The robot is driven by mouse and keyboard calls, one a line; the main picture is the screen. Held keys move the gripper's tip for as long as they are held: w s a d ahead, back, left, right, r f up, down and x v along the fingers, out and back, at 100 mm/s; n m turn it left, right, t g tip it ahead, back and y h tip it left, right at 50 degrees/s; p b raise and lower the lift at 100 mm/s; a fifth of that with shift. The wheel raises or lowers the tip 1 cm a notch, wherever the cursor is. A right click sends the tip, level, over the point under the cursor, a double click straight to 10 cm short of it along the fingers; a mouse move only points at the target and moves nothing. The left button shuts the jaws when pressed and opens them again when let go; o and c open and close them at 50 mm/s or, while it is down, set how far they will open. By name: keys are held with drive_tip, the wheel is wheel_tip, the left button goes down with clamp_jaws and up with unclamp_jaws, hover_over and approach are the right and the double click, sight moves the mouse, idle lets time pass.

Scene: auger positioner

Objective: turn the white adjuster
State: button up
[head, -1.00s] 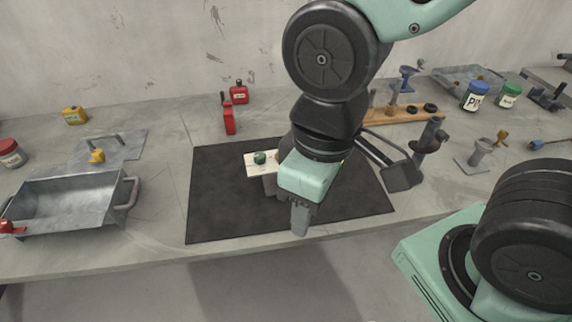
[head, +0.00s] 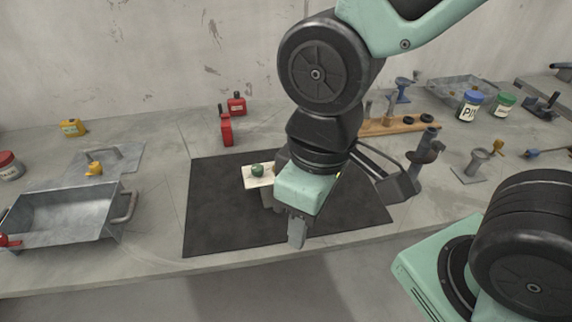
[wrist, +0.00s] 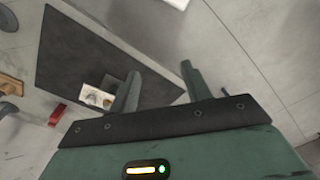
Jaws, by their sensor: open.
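The positioner (head: 256,181) is a small cream-topped block standing on a black mat (head: 217,220). A green knob (head: 257,170) sits on its top, and its right part is hidden behind my gripper in the head view. In the wrist view the block (wrist: 112,83) shows left of my fingers, with small pale knobs (wrist: 99,99) on it. I cannot tell which one is the white adjuster. My gripper (head: 297,232) points down in front and to the right of the block. In the wrist view my gripper (wrist: 161,87) is open, with nothing between its fingers.
A metal tray (head: 65,213) stands at the left. A wooden rack (head: 400,126), a grey clamp-like stand (head: 424,155) and labelled jars (head: 470,107) are to the right. The mat's left part is clear.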

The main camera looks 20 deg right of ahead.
drive_tip(key=w+d+r+m, duration=0.1)
drive_tip(key=w+d+m, duration=0.35)
drive_tip(key=w, duration=0.35)
drive_tip(key=w+d+r+m, duration=0.1)
drive_tip(key=w+d+m, duration=0.2)
drive_tip(key=w+m, duration=0.35)
drive_tip(key=w+d+r+m, duration=0.1)
drive_tip(key=w+d+m, duration=0.3)
drive_tip(key=w, duration=0.6)
drive_tip(key=shift+h, duration=0.3)
wheel_tip(320, 180, down, 17)
drive_tip(key=shift+a+f+p, duration=0.1)
drive_tip(key=shift+a+p, duration=0.05)
drive_tip(key=shift+p, duration=1.05)
drive_tip(key=shift+n, duration=0.3)
drive_tip(key=c, duration=1)
